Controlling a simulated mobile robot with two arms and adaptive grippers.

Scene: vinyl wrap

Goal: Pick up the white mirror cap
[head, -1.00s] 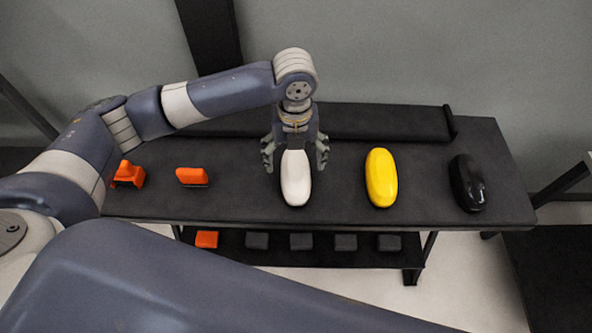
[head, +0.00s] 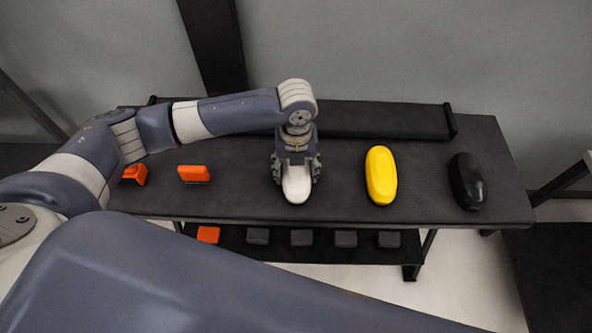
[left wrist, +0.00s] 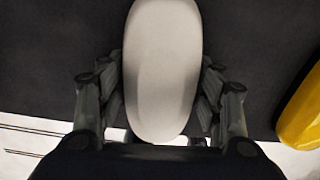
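The white mirror cap (head: 296,187) is an elongated, smooth oval on the dark table, left of the yellow cap; it appears to rest on the tabletop. My left gripper (head: 296,172) is low over it from above, covering its far part, with one finger on each long side. In the left wrist view the cap (left wrist: 161,75) lies between the fingers (left wrist: 161,108). The finger pads sit against both sides and look shut on it, though the contact itself is partly hidden. My right gripper is not in view.
A yellow cap (head: 381,176) and a black cap (head: 467,181) lie to the right on the table (head: 345,205). Two orange items, a block (head: 194,174) and another (head: 134,174), lie left. A black roll (head: 390,121) runs along the back. Several small blocks sit on the lower shelf.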

